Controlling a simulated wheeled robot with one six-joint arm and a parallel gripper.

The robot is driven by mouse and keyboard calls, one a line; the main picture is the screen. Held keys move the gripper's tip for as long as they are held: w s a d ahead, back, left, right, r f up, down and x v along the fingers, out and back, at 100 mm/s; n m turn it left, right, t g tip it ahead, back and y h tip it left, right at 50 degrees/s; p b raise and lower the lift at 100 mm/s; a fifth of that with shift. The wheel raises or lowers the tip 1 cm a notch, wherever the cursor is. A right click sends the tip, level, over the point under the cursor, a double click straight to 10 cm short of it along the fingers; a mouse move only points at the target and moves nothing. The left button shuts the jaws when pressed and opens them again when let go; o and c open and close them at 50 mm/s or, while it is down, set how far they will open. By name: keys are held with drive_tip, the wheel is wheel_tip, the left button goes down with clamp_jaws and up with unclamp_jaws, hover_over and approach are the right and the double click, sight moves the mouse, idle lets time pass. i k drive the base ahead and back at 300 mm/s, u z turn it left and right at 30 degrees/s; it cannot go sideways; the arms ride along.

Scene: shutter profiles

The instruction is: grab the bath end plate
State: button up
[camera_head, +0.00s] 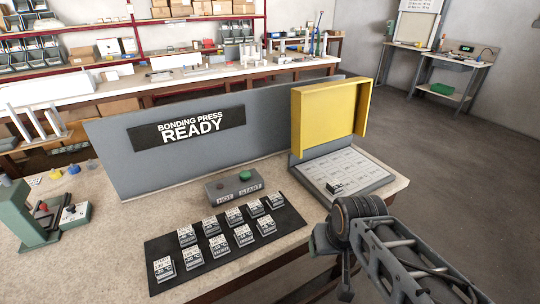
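Several small plates with white printed labels stand in two rows on a black mat (185,282). Among them are a front-left plate (164,269), a front-right plate (267,225) and a back-right plate (275,202). Their print is too small to read, so I cannot tell which is the bath end plate. One small dark piece (334,188) lies on the white gridded bed under the raised yellow cover. My gripper (345,290) seems to hang at the arm's end, right of the mat and beyond the table's front edge. Its fingers are not clear, and nothing shows held in it.
A control box (234,187) with a red and a green button stands behind the mat. A grey panel with a "BONDING PRESS READY" sign (187,129) rises behind it. The yellow cover (322,121) stands at right, a green device (32,215) at left. Bare tabletop lies left of the mat.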

sight(266, 225)
drive_tip(key=z, duration=1.55)
drive_tip(key=k, duration=0.95)
drive_tip(key=u, duration=2.05)
drive_tip(key=i, duration=0.5)
